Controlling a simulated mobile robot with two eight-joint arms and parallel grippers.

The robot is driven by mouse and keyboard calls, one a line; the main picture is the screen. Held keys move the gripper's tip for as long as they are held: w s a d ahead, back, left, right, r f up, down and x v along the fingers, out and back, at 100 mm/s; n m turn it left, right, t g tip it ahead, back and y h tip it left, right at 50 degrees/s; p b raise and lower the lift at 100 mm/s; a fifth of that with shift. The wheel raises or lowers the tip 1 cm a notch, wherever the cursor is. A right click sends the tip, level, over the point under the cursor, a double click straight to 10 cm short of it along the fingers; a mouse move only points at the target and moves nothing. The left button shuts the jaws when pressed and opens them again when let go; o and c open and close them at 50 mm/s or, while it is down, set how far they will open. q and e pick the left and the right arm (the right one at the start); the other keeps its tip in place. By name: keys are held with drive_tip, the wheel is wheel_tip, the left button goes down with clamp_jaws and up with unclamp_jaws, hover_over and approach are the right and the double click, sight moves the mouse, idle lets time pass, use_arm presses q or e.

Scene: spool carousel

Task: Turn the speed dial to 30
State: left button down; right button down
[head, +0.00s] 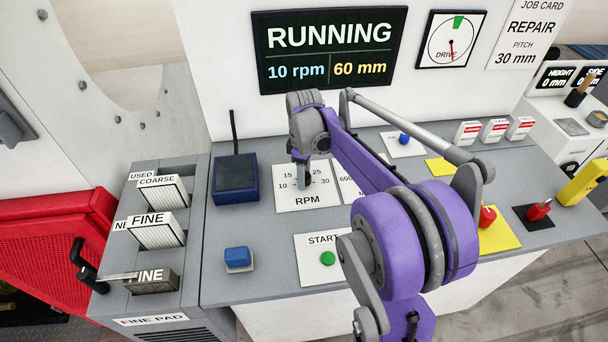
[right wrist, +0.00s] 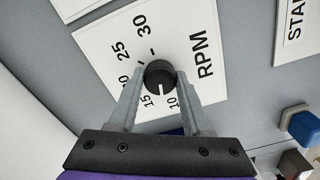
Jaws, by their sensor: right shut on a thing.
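The speed dial is a round black knob (right wrist: 160,77) on a white plate marked RPM (head: 306,201), with numbers from 10 to 30 around it. In the right wrist view its white pointer line faces the low end, near the 10 and 15. My right gripper (right wrist: 160,80) is shut on the knob, one finger on each side. In the head view the gripper (head: 304,180) comes down over the plate and largely hides the knob. The display (head: 331,50) reads RUNNING, 10 rpm, 60 mm. My left gripper is not in view.
A START plate with a green button (head: 327,258) lies in front of the dial. A blue block (head: 238,258) and a dark blue box (head: 235,178) stand to its left. Pads stand in slots further left. Red knobs (head: 487,215) are at the right. My right arm crosses the panel.

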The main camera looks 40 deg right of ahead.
drive_tip(key=m, duration=0.3)
drive_tip(key=shift+m, duration=0.4)
drive_tip(key=m+b, duration=0.1)
drive_tip(key=m, duration=0.3)
drive_tip(key=shift+m, duration=0.3)
drive_tip(key=m, duration=0.8)
drive_tip(key=shift+b, duration=0.3)
drive_tip(key=m, duration=0.4)
drive_tip(key=shift+m, duration=0.3)
drive_tip(key=m, duration=0.4)
drive_tip(key=shift+m, duration=0.3)
drive_tip(key=m, duration=0.4)
drive_tip(key=shift+b, duration=0.3)
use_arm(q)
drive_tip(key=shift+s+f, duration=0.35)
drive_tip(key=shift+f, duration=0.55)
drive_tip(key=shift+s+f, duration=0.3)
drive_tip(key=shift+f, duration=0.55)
use_arm(e)
drive_tip(key=shift+m, duration=2.1)
